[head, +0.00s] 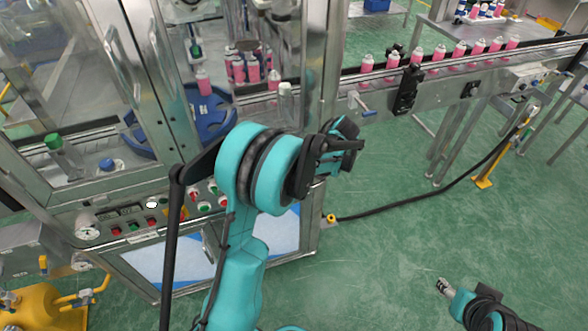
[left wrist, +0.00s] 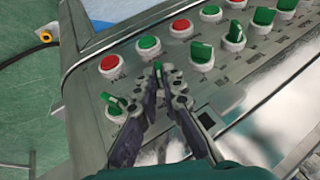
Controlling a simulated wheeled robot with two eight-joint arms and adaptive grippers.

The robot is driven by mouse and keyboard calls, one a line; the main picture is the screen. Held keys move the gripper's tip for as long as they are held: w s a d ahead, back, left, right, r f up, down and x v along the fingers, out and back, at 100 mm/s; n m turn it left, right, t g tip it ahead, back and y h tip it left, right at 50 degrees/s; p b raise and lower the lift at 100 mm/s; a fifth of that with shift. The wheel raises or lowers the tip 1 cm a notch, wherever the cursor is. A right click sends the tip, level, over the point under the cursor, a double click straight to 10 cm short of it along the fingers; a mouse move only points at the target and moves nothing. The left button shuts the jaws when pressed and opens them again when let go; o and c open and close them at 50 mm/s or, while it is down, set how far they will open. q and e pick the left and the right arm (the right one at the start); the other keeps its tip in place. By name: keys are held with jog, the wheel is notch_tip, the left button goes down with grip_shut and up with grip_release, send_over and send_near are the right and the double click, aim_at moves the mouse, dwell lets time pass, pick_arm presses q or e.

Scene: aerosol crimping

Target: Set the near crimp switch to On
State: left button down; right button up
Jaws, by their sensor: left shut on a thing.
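In the left wrist view, my left gripper (left wrist: 166,76) has its fingertips closed around the small green handle of a switch (left wrist: 158,67) on the sloping panel. The fingers cover most of this switch, so its setting is hard to read. A similar green switch (left wrist: 114,104) is just left of the fingers, and another (left wrist: 201,52) is to their right. No label tells which is the near crimp switch. In the head view, my arm hides the left gripper. My right gripper (head: 444,287) is over the floor at lower right, away from the panel; its opening is too small to judge.
The panel holds a row of red (left wrist: 110,64) and green (left wrist: 148,45) buttons beside the switches, close to the fingers. The machine's glass doors (head: 95,85) stand above the panel. A conveyor (head: 440,75) with pink cans runs off right. Floor at right is mostly open.

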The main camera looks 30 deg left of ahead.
pick_arm(q)
jog(key=shift+w+f+g+y, duration=0.1)
jog(key=shift+g+y, duration=0.2)
dwell(0.4)
jog(key=c, duration=1.7)
grip_release()
jog(key=shift+d, duration=0.1)
jog(key=v, duration=1.2)
